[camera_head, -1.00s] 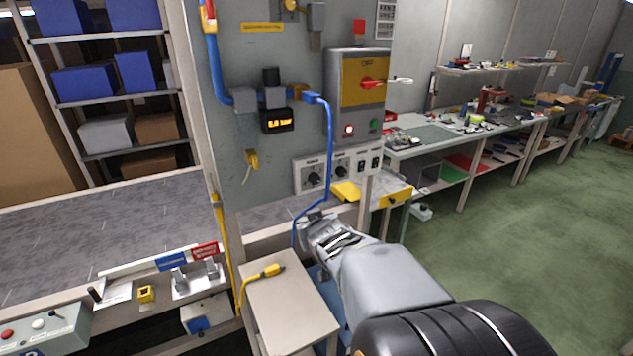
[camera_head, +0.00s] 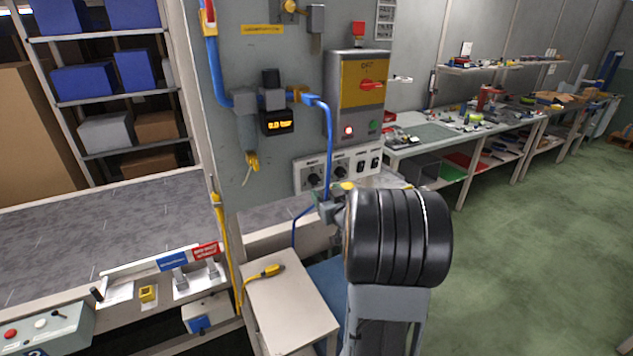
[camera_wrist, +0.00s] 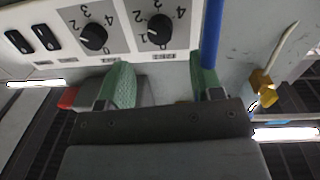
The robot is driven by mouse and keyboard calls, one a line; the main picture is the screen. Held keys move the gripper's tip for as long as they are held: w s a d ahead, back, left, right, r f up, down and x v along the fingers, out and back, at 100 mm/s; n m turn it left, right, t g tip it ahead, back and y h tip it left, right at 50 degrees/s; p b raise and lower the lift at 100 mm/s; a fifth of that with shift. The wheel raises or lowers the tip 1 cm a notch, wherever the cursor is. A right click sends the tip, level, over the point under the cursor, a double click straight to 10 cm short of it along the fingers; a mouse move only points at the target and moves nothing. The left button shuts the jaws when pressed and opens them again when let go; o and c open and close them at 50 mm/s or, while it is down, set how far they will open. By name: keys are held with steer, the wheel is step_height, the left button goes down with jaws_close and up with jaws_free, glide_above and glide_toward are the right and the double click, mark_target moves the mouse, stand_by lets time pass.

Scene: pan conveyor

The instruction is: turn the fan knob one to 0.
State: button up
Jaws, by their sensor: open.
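Two black knobs with numbered dials sit side by side on a pale panel on the grey wall. In the head view they are the left knob (camera_head: 312,179) and the right knob (camera_head: 340,172). The wrist view is upside down and shows them as a right knob (camera_wrist: 158,29) and a left knob (camera_wrist: 94,37). Their labels are too small to read, so I cannot tell which is fan knob one. My gripper (camera_wrist: 162,76) is open and empty, its green fingers pointing at the panel just below the right knob in the wrist view. My wrist hides most of it in the head view.
A blue hose (camera_head: 330,140) hangs in front of the panel, close to one finger in the wrist view. Black rocker switches (camera_head: 368,164) are right of the knobs. A red-handled switch box (camera_head: 360,95) is above. A small table with a yellow plug (camera_head: 270,270) stands below.

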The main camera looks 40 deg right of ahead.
mark_target(315, 182)
steer(key=w, duration=0.3)
steer(key=w+d+p, duration=0.1)
steer(key=w, duration=0.2)
steer(key=shift+w+d, duration=0.1)
steer(key=shift+w, duration=0.1)
steer(key=shift+c, duration=0.3)
steer(key=c, duration=0.9)
steer(key=shift+o, duration=0.2)
steer(key=shift+f, duration=0.1)
steer(key=shift+f+b, duration=0.1)
steer(key=shift+b, duration=0.4)
